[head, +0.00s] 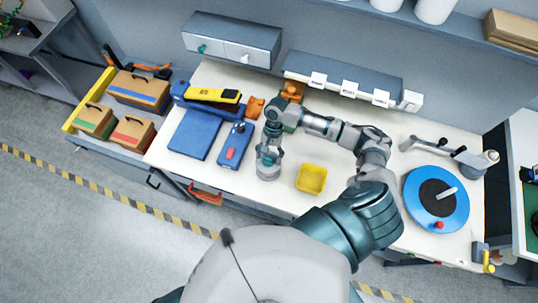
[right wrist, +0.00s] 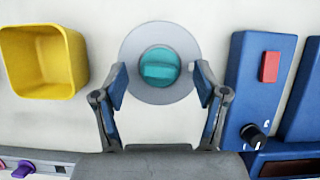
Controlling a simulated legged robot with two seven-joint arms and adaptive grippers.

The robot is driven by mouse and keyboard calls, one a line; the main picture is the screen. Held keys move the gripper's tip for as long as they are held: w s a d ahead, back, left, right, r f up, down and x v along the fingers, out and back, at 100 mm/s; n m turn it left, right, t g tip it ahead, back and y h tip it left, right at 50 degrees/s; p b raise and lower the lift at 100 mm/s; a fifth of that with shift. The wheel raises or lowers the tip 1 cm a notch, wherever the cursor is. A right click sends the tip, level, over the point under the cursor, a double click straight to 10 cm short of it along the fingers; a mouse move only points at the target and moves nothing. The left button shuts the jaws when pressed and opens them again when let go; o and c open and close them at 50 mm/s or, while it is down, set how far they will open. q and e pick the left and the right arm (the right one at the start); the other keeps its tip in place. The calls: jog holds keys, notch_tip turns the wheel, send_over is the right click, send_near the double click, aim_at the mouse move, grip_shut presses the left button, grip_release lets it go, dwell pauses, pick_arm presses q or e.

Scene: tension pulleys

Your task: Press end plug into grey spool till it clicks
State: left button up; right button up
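The grey spool (right wrist: 160,97) stands on the white bench and shows as a round grey disc in the right wrist view. It also shows in the head view (head: 268,173), partly under my right gripper. The teal end plug (right wrist: 160,66) is at the middle of the disc; how deep it sits cannot be told. My right gripper (right wrist: 161,84) points down over the spool, its two fingers apart, one on each side of the plug near the disc's edge. Whether the fingertips touch the disc cannot be told. My left gripper is not in view.
A yellow bin (head: 311,179) stands right of the spool. A blue box with a red switch (head: 231,153) and a blue panel (head: 194,134) lie left. A blue turntable (head: 450,213) is at the right. A grey shelf unit (head: 342,78) runs along the back.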

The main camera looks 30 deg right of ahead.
jog(key=shift+r, duration=2.1)
grip_shut()
jog(key=shift+s+a, duration=0.15)
jog(key=shift+s+a, duration=0.2)
jog(key=shift+f, duration=1)
jog(key=shift+s+f, duration=0.15)
dwell(1.1)
